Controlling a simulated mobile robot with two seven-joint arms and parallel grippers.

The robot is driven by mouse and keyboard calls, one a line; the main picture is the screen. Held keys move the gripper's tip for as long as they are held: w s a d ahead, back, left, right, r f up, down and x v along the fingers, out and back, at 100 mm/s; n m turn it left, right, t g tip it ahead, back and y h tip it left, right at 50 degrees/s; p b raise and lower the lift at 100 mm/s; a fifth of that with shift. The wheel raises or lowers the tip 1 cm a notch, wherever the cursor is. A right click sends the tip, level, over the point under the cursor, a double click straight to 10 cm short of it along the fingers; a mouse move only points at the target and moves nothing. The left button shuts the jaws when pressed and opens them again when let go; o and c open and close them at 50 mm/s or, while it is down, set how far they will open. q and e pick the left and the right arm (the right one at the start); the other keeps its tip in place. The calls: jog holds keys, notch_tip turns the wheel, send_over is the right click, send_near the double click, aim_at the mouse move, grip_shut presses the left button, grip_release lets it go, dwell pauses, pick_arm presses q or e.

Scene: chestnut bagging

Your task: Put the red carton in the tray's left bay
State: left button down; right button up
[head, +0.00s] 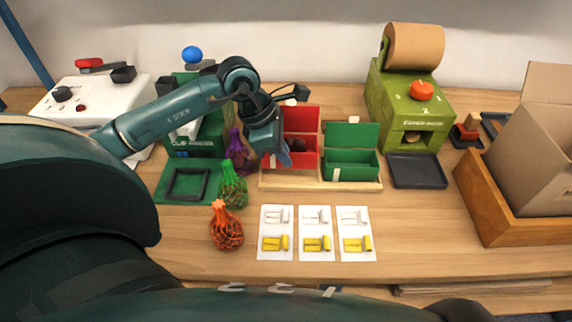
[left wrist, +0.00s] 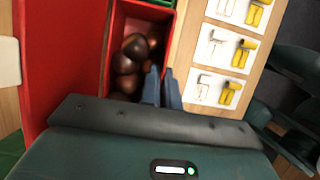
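The red carton (head: 305,121) stands upright with its lid up, at the left part of the wooden tray (head: 320,184). Brown chestnuts (left wrist: 130,62) lie inside it, as the left wrist view shows. My left gripper (head: 284,158) is at the carton's front wall, fingers pointing down. In the left wrist view its fingers (left wrist: 162,88) are close together on either side of the red wall (left wrist: 163,42), pinching it. The carton's underside and its exact seat in the left bay are hidden. A green carton (head: 350,164) stands open in the right part. My right gripper is out of view.
Orange (head: 227,229), green (head: 232,188) and purple net bags lie left of the tray. White cards (head: 317,220) lie in front. A green machine (head: 410,105) and dark tray (head: 417,171) stand right, with a cardboard box (head: 535,150) beyond.

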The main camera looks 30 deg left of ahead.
pick_arm(q)
notch_tip(320, 180, down, 4)
jog(key=shift+r, duration=0.1)
jog(key=shift+f, duration=0.2)
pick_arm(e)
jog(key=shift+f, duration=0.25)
pick_arm(q)
jog(key=shift+w+f, duration=0.1)
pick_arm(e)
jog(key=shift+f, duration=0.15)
pick_arm(q)
jog(key=c, duration=1.6)
grip_release()
jog(key=shift+c, duration=0.2)
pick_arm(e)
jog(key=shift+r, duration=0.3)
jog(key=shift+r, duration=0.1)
pick_arm(q)
jog(key=shift+a+r, duration=0.1)
jog(key=shift+r, duration=0.2)
jog(key=v, duration=1.1)
jog(key=shift+r, duration=0.3)
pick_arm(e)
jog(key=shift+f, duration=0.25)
